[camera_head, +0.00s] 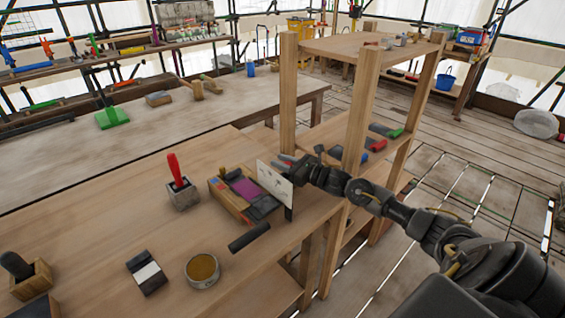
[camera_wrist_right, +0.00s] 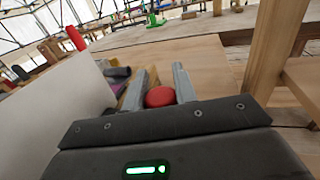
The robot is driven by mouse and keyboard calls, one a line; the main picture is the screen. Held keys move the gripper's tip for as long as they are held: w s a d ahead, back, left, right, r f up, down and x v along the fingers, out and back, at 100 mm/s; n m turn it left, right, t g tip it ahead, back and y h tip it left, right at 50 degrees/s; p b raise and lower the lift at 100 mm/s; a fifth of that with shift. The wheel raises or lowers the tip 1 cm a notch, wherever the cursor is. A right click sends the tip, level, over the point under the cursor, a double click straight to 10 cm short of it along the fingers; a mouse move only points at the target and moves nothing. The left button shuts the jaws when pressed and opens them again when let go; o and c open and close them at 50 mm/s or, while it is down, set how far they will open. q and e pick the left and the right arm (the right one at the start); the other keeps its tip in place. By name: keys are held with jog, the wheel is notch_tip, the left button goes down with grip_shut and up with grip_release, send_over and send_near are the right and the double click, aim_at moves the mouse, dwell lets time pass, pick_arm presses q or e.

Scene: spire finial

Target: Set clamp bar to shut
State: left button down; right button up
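A wooden fixture (camera_head: 229,200) with a purple piece (camera_head: 243,187) and dark grey parts on top sits on the wooden bench. I cannot tell for sure which part is the clamp bar. A white panel (camera_head: 274,184) stands upright at its right end; it fills the left of the wrist view (camera_wrist_right: 62,105). My right gripper (camera_wrist_right: 160,72) is beside the panel, with its fingers apart. A round red knob (camera_wrist_right: 160,97) shows between the fingers; I cannot tell whether they touch it. In the head view the panel partly hides the fingers. My left gripper is not in view.
Left of the fixture is a block with a red-handled tool (camera_head: 176,172). A round tin (camera_head: 202,271), a black-and-white block (camera_head: 147,272) and a dark cylinder (camera_head: 249,237) lie in front. A wooden shelf post (camera_head: 360,95) stands close behind my right wrist.

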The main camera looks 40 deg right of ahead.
grip_shut()
jog(key=shift+s+a, duration=0.15)
jog(key=shift+a, duration=1)
jog(key=shift+s+a, duration=0.15)
jog(key=shift+a, duration=0.95)
jog(key=o, duration=0.8)
grip_release()
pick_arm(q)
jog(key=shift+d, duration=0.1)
pick_arm(e)
jog(key=shift+s+d, duration=0.15)
jog(key=shift+s, duration=0.05)
pick_arm(q)
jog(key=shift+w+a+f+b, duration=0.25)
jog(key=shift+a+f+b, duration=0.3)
jog(key=shift+b, duration=0.1)
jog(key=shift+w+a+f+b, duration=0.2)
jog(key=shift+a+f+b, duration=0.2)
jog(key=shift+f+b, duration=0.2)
pick_arm(e)
jog(key=v, duration=1)
jog(key=shift+s, duration=0.2)
